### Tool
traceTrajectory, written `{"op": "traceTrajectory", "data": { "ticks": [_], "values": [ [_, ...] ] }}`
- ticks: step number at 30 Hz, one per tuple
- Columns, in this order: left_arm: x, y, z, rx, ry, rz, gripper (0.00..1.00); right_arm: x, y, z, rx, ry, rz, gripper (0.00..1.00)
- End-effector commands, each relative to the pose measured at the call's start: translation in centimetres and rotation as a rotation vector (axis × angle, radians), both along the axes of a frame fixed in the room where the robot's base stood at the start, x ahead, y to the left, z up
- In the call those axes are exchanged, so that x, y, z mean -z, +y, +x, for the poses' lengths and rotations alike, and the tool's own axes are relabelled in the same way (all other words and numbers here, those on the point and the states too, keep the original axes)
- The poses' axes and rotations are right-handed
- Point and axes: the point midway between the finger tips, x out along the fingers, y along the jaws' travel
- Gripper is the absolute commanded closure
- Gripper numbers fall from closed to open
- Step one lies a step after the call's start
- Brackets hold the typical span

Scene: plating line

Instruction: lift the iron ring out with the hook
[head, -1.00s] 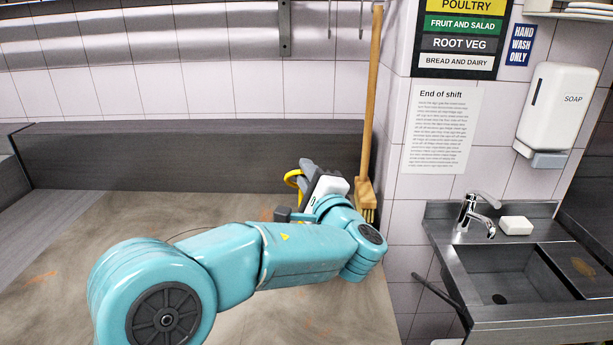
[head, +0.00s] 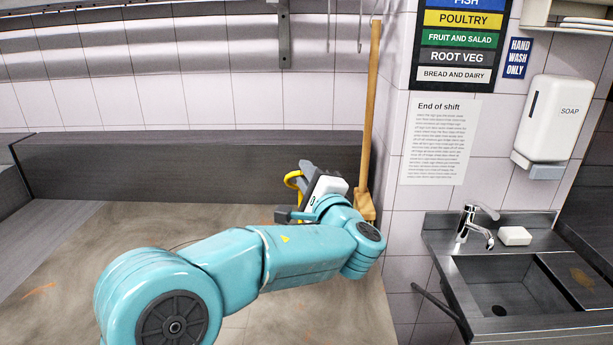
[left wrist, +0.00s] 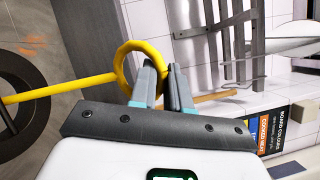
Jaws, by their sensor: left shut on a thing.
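My left gripper (head: 302,187) is shut on the yellow ring-shaped handle of the hook (head: 290,179), at the far end of the worktop. In the left wrist view, my gripper's fingers (left wrist: 161,75) close on the side of the hook's yellow loop (left wrist: 124,58). Its straight yellow shaft runs left, and a dark end piece shows at its tip. A thick dark ring (left wrist: 40,112), seemingly the iron ring, shows at the left edge, partly cut off, close to that tip. Whether they touch, I cannot tell. My arm hides this area in the head view. My right gripper is out of view.
A wooden broom (head: 369,110) stands in the corner right beside my gripper. A dark ledge (head: 190,168) runs behind the stained worktop (head: 90,245). A sink (head: 500,285) with a tap and soap is at the right.

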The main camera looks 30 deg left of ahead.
Motion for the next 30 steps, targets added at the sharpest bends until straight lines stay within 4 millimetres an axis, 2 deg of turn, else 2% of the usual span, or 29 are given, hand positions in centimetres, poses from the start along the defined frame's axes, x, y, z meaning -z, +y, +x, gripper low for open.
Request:
{"op": "traceTrajectory", "data": {
  "ticks": [30],
  "values": [
    [-2.6, 0.6, 1.5, -0.001, -0.006, 0.002, 1.00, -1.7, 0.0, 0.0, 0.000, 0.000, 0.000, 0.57]
  ]
}}
